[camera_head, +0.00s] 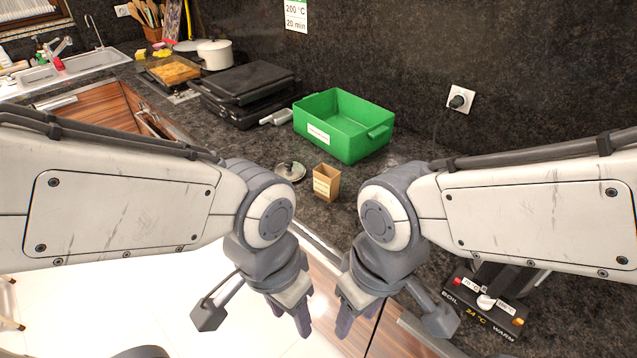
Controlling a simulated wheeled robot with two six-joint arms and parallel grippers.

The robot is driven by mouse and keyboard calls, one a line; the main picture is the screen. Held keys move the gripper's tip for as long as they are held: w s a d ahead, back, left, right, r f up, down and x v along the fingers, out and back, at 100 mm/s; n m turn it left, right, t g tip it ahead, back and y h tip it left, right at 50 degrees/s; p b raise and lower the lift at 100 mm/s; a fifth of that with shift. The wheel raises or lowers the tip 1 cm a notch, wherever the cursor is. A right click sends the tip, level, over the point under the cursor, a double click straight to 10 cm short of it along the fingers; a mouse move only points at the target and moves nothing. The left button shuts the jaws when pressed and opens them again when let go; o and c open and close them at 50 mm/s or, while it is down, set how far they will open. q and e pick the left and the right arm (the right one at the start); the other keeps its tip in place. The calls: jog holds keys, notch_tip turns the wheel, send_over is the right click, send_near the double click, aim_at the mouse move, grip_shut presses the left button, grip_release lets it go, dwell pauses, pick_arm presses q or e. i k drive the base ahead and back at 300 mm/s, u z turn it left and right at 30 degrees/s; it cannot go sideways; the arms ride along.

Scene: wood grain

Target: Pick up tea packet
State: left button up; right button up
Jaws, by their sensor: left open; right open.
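A small tan box (326,182) with a pale label on its front stands upright on the dark counter near its front edge. It is the likeliest tea packet, but I cannot read its label or see clearly inside it. My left gripper (299,312) is open, hanging fingers down in front of the counter, below and left of the box. My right gripper (347,316) is open, also fingers down, below and slightly right of the box. Both are empty and apart from the box.
A round lid (290,171) lies left of the box. Behind are a green bin (343,125) and a black grill (243,93). A heating base (487,302) sits at lower right. A white pot (215,54) and sink (75,66) are far left.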

aim_at(326, 178)
jog(key=u, duration=1.8)
jog(key=i, duration=2.85)
jog(key=z, duration=3.3)
